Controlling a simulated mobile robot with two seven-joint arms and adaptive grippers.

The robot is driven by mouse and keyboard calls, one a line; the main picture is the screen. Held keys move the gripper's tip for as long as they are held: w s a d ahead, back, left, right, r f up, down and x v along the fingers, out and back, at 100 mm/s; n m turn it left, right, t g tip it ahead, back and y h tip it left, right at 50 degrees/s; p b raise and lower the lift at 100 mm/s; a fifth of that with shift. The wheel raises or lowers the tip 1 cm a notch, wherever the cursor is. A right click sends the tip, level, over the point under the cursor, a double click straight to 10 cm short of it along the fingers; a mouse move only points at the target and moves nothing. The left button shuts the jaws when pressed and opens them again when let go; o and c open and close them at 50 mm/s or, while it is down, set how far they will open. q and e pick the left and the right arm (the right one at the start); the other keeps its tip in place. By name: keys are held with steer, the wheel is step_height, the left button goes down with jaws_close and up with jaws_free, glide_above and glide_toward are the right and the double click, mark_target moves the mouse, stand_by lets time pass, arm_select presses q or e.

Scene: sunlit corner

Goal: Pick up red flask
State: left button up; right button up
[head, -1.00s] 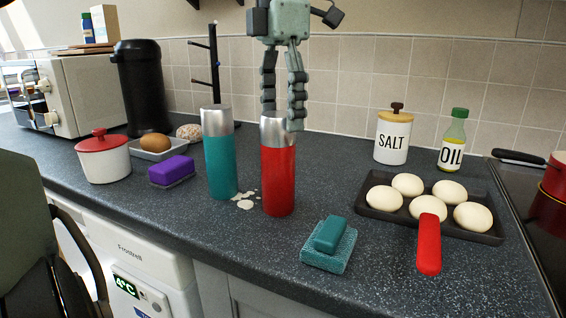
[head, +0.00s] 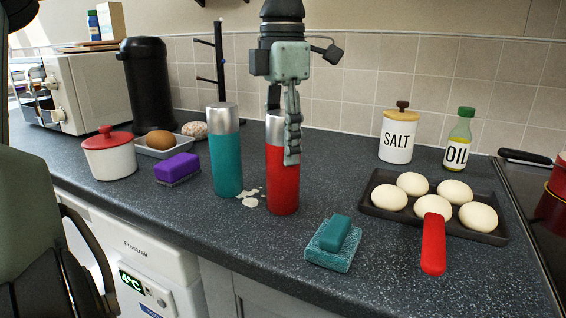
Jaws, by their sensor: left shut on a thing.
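The red flask (head: 283,188) with a silver top stands upright on the dark speckled counter. My left gripper (head: 284,135) comes down from above and is shut on the flask's upper part, one finger across its front right side and the other at its left back. The fingers hide part of the silver top and upper red body. The flask's base appears to rest on the counter. My right gripper is not in view.
A teal flask (head: 226,163) stands close at the left, with white fragments (head: 250,199) between. A teal sponge (head: 331,254) lies in front right. An egg tray (head: 377,211) with a red handle (head: 433,245), salt jar (head: 397,138) and oil bottle (head: 458,143) are at the right.

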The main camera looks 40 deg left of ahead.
arm_select(q)
steer(key=c, duration=0.5)
steer(key=shift+c, duration=0.3)
steer(key=shift+r, duration=0.2)
